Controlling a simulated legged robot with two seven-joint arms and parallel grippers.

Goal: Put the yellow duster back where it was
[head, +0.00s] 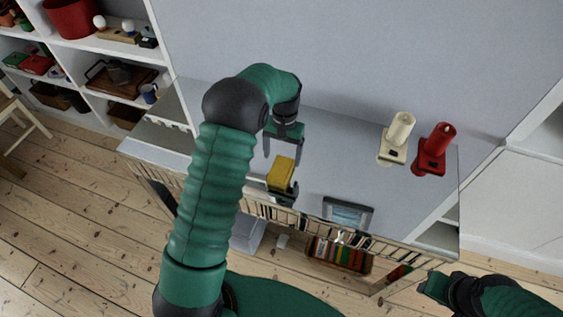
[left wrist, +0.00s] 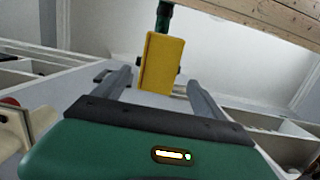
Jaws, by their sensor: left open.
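The yellow duster (head: 281,173) is a yellow block above the grey top of the long shelf unit, near its front edge. A dark piece (head: 285,192) shows at its lower end; I cannot tell whether it is a handle or a holder. My left gripper (head: 283,150) is open just behind the duster, its fingers pointing toward it. In the left wrist view the duster (left wrist: 162,62) shows between and beyond the two fingers, with a dark green part above it. I cannot tell whether they touch. My right gripper (head: 437,288) is low at the right, partly visible.
A cream candle on a holder (head: 393,149) and a red one (head: 432,158) stand at the right of the grey top (head: 340,165). A framed picture (head: 347,214) is at the front edge. White shelves with several objects are at upper left. The middle top is clear.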

